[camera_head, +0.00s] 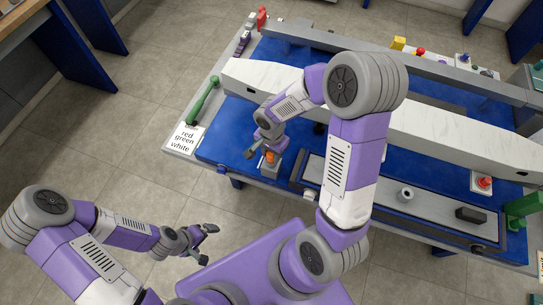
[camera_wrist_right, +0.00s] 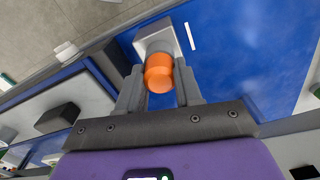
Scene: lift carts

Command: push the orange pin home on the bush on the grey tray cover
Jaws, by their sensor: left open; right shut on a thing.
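The orange pin (camera_head: 270,157) is at a small grey block (camera_head: 271,170) near the front edge of the blue table. My right gripper (camera_head: 262,153) is shut on it. In the right wrist view the orange pin (camera_wrist_right: 158,73) is between the fingers, with the pale grey block (camera_wrist_right: 155,38) just beyond; I cannot tell whether the pin still sits in it. The bush (camera_head: 406,194), a pale grey ring, stands upright on the long grey tray cover (camera_head: 440,209), to the right of my right gripper. My left gripper (camera_head: 208,243) is open and empty, off the table over the floor.
A black block (camera_head: 470,215) is on the tray cover, right of the bush. A long white beam (camera_head: 430,125) lies behind. A green handle (camera_head: 203,100) and a label card (camera_head: 186,138) are at left. A red knob (camera_head: 485,182) and green block (camera_head: 522,205) are at right.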

